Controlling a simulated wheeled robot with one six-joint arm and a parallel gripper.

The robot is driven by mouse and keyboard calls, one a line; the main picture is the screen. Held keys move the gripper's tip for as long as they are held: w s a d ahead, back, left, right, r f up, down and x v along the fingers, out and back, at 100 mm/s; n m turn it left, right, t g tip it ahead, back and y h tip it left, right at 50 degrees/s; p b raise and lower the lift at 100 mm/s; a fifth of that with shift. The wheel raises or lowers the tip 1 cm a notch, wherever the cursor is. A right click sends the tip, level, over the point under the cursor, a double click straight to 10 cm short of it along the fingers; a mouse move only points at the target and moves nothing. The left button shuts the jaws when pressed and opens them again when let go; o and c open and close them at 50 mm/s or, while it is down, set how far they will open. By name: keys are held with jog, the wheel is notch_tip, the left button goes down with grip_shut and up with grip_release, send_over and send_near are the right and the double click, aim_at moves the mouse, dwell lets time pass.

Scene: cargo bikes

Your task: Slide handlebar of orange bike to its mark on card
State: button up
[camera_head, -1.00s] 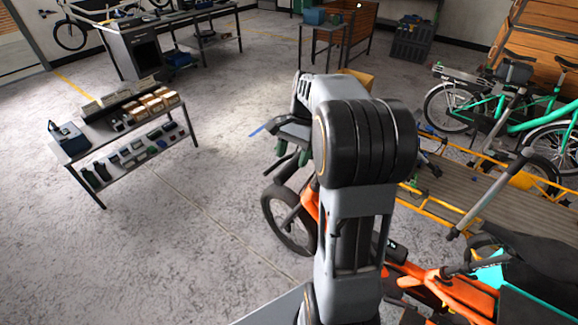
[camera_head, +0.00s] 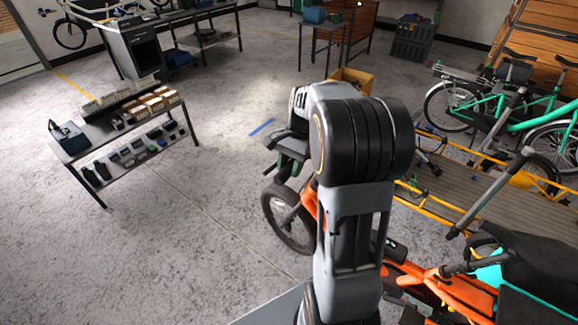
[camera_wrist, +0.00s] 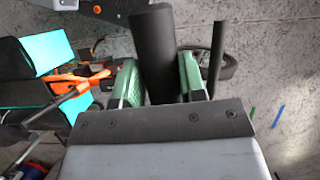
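The orange bike (camera_head: 440,285) stands at the lower right, partly hidden by my arm. Its front wheel (camera_head: 286,222) shows left of the arm. My gripper (camera_head: 288,168) is over the front of the bike, above that wheel. In the wrist view, a thick dark bar (camera_wrist: 153,45), seemingly part of the handlebar, runs between the green pads of my gripper (camera_wrist: 160,82). The pads stand close on either side of it; whether both touch it is unclear. A thinner dark bar (camera_wrist: 216,55) stands to the right. I cannot make out the card or its mark.
A blue strip (camera_head: 262,126) lies on the floor beyond my gripper. A low shelf cart (camera_head: 125,130) stands at the left. Green bikes (camera_head: 500,110) and a yellow-railed platform (camera_head: 480,190) fill the right. The floor at the left middle is clear.

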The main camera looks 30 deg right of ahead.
grip_shut()
jog(key=r+p, duration=0.2)
jog(key=r, duration=0.1)
jog(key=shift+s+d, duration=0.15)
jog(key=shift+s, duration=0.05)
jog(key=shift+f, duration=0.2)
jog(key=shift+o, duration=1.7)
grip_release()
jog(key=shift+s, duration=0.2)
jog(key=shift+o, duration=0.9)
jog(key=v, duration=1.3)
jog(key=shift+w+d+r+b, duration=0.2)
jog(key=shift+d+r+b, duration=0.05)
jog(key=shift+r+b, duration=0.1)
jog(key=shift+f, duration=0.1)
